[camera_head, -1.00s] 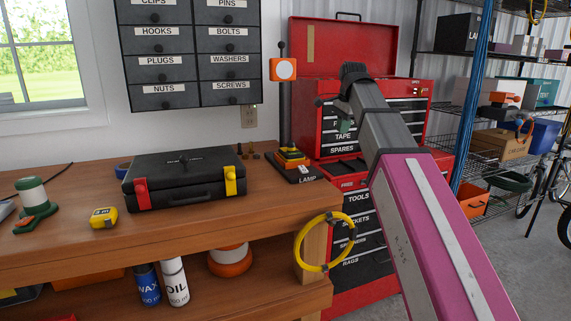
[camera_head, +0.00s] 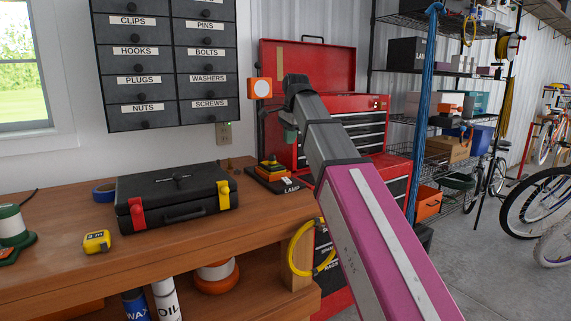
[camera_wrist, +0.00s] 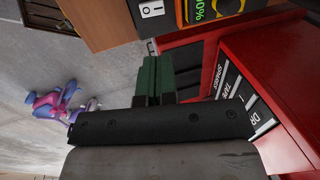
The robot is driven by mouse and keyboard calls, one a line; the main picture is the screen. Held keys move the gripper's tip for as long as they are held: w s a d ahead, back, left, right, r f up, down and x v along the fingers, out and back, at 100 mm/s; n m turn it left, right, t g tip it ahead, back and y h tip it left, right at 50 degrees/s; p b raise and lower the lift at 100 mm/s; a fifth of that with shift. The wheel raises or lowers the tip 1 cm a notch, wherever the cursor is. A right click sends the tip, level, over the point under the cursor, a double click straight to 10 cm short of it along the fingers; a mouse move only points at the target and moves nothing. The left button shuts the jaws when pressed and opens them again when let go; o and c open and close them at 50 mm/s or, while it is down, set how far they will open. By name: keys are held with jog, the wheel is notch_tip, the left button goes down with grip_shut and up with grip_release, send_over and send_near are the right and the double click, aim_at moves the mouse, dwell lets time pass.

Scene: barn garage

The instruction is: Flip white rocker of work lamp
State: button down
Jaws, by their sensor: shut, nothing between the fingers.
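The work lamp has an orange head (camera_head: 259,88) with a white lens on a dark post at the back right of the bench. Its dark base (camera_head: 287,185) carries a LAMP label and a yellow-orange block. My gripper (camera_head: 291,135) has green fingers, shut and empty, above and slightly right of the lamp base. In the wrist view the fingers (camera_wrist: 153,72) point toward the rocker, apart from it.
A red tool chest (camera_head: 348,135) stands close behind and right of my gripper. A black case (camera_head: 175,195), a yellow tape measure (camera_head: 97,242) and blue tape (camera_head: 104,192) are on the bench. A yellow coil (camera_head: 303,262) hangs at the bench's right end.

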aim_at(286, 180)
jog(key=x, duration=1.3)
jog(key=shift+f, duration=0.35)
jog(key=shift+w+f, duration=0.1)
jog(key=shift+f, duration=0.15)
jog(key=shift+s+d, duration=0.45)
jog(key=shift+s, duration=0.25)
jog(key=shift+r, duration=0.2)
jog(key=shift+r, duration=0.1)
jog(key=v, duration=1)
jog(key=shift+r, duration=0.25)
